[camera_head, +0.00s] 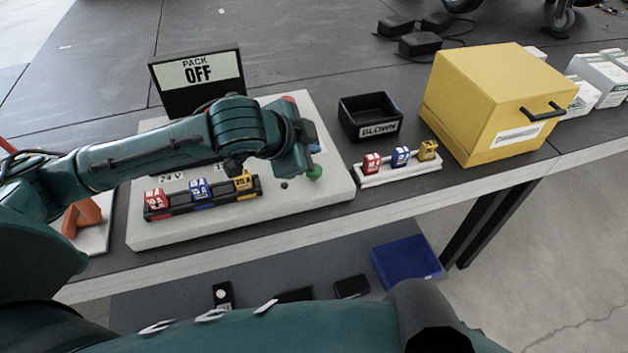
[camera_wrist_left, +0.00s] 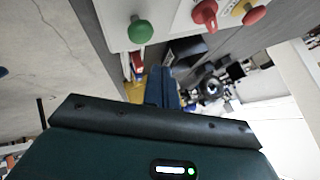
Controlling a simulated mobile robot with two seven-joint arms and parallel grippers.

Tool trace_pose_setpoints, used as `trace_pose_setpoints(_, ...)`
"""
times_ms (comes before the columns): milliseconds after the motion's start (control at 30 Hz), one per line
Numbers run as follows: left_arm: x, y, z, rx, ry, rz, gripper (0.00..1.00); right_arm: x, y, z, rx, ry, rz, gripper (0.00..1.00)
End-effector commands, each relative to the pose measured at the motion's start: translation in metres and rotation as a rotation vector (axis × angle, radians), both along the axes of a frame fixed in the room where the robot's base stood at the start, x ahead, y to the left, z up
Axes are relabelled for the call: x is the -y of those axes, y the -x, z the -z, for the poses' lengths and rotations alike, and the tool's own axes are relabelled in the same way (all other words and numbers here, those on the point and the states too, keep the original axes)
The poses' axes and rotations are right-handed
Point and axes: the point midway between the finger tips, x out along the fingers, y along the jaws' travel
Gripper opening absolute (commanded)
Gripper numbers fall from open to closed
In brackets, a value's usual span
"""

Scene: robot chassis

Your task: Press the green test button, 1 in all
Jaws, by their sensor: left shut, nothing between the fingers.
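The green test button (camera_head: 316,172) is a round knob at the front right of the white panel (camera_head: 330,190). It also shows in the left wrist view (camera_wrist_left: 140,30), above and left of the fingertips. My left gripper (camera_head: 298,165) is shut and empty, close beside the green button in the head view. Its closed fingers also show in the left wrist view (camera_wrist_left: 161,80). A gap shows between fingers and button there; I cannot tell its depth. The display (camera_head: 199,73) reads PACK OFF. My right gripper is not in view.
A fuse rail (camera_head: 215,202) sits on the panel's front. A black bin (camera_head: 369,112), fuse holder (camera_head: 398,168) and yellow box (camera_head: 480,100) stand to the right.

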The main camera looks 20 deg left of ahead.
Motion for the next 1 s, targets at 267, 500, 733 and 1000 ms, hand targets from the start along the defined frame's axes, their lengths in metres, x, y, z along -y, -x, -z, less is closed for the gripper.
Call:
trace_pose_setpoints(267,0.000,0.000,0.023,-0.002,0.000,-0.001,0.00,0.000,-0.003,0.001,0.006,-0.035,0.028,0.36)
trace_pose_setpoints(500,0.000,0.000,0.024,0.000,0.000,0.000,0.00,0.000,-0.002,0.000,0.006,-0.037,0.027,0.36)
trace_pose_setpoints(733,0.000,0.000,0.024,0.000,0.000,0.000,0.00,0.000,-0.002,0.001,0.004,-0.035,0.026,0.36)
trace_pose_setpoints(1000,0.000,0.000,0.024,0.000,0.000,0.000,0.00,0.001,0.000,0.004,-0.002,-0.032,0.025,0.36)
